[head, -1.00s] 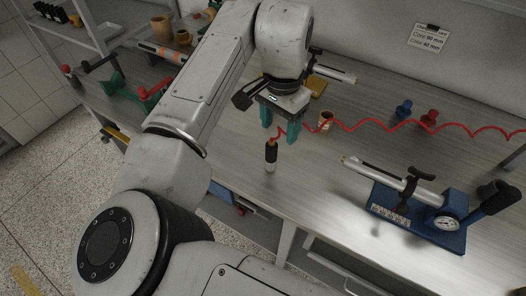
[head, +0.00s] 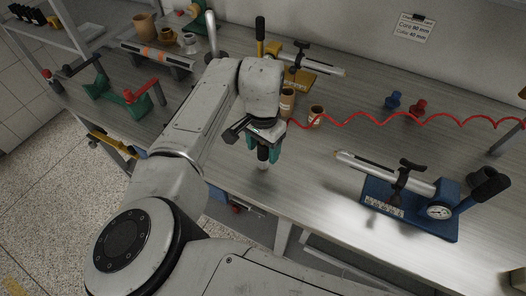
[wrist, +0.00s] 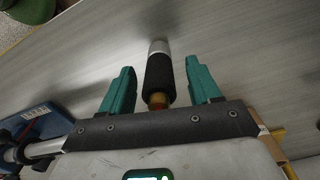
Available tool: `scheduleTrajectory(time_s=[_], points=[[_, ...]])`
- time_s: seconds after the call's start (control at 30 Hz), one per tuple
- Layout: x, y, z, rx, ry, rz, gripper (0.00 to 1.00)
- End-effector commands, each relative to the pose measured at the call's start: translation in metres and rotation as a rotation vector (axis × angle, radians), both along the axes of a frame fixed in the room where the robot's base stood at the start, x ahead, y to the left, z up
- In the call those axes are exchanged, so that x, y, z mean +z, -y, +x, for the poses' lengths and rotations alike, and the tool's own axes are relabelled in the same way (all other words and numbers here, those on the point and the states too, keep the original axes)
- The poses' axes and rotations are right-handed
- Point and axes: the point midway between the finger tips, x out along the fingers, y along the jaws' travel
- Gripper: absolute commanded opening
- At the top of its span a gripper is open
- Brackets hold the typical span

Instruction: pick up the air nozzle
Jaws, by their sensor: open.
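The air nozzle (head: 263,155) has a black grip, a silver tip pointing down and a brass fitting at its upper end. I cannot tell whether its tip touches the bench. My gripper (head: 265,151) is above and around its upper part, with teal fingers. In the wrist view the nozzle (wrist: 160,75) lies between the two fingers of my gripper (wrist: 160,69), with a gap on both sides. The gripper is open and not holding it. My gripper hides the nozzle's top in the head view.
A red coiled hose (head: 400,115) runs right from the gripper area. A blue gauge fixture (head: 410,212) with a silver tube stands at right. The front middle bench is clear.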

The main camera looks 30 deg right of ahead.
Motion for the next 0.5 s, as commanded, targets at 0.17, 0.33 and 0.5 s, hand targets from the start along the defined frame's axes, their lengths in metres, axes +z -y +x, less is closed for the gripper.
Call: scheduleTrajectory(time_s=[0.17, 0.33, 0.5], points=[[-0.0087, 0.0001, 0.0, 0.0, 0.0, 0.0, 0.62], [-0.0088, 0.0003, -0.0001, 0.0, 0.0, 0.0, 0.62], [-0.0086, 0.0003, -0.0001, 0.0, 0.0, 0.0, 0.46]])
